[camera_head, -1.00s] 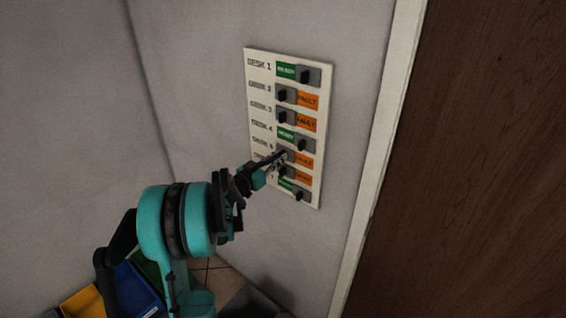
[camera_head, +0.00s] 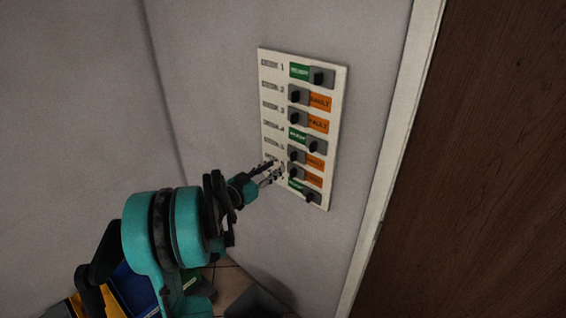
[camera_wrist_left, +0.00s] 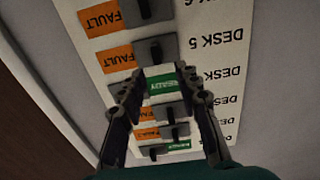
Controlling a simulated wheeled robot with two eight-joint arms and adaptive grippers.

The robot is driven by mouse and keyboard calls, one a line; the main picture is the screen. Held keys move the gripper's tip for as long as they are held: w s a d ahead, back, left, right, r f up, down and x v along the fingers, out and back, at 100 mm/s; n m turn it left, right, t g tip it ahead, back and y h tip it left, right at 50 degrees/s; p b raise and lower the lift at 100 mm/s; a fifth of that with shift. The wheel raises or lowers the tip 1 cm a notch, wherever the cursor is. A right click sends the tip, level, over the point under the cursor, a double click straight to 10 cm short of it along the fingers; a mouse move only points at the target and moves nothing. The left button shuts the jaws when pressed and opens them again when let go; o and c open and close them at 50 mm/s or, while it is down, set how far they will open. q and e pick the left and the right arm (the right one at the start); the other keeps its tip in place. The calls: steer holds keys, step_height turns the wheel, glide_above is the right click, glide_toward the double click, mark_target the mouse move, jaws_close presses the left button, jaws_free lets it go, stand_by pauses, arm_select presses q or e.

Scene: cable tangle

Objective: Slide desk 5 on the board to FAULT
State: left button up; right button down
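The white board (camera_head: 270,105) hangs on the grey wall with several labelled slider rows. The desk 5 slider (camera_head: 297,156) sits at the left of its row, with the orange FAULT label (camera_head: 316,162) showing at its right. In the left wrist view, where the board appears upside down, the desk 5 slider (camera_wrist_left: 155,48) stands beside its orange FAULT label (camera_wrist_left: 115,57). My left gripper (camera_head: 272,172) is just left of the lower sliders, apart from the desk 5 knob. Its two fingers (camera_wrist_left: 163,105) are spread with nothing held between them. My right gripper is out of view.
Desks 1, 4 and 7 show green READY labels, such as desk 1's (camera_head: 300,71); desks 2, 3 and 6 show orange FAULT. A brown door (camera_head: 480,150) with a pale frame stands right of the board. Coloured bins (camera_head: 135,290) lie low at the left.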

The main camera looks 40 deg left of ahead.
arm_select(q)
steer(key=s, duration=0.4)
steer(key=shift+s+a, duration=0.2)
steer(key=shift+s, duration=0.05)
steer(key=d+f+g+h+b, duration=0.2)
steer(key=d+f+g, duration=0.1)
steer(key=d, duration=0.7)
steer(key=d+f+g+h+b, duration=0.1)
steer(key=d+f+g+b, duration=0.2)
steer(key=d, duration=0.7)
steer(key=s+d+f+g+y+b, duration=0.2)
steer(key=s+d+f, duration=0.3)
steer(key=s, duration=0.3)
steer(key=s+d+f+g+y+b, duration=0.2)
steer(key=s+d+f, duration=0.3)
steer(key=s, duration=0.3)
steer(key=shift+s+d+f+n+g, duration=0.4)
steer(key=shift+d, duration=0.05)
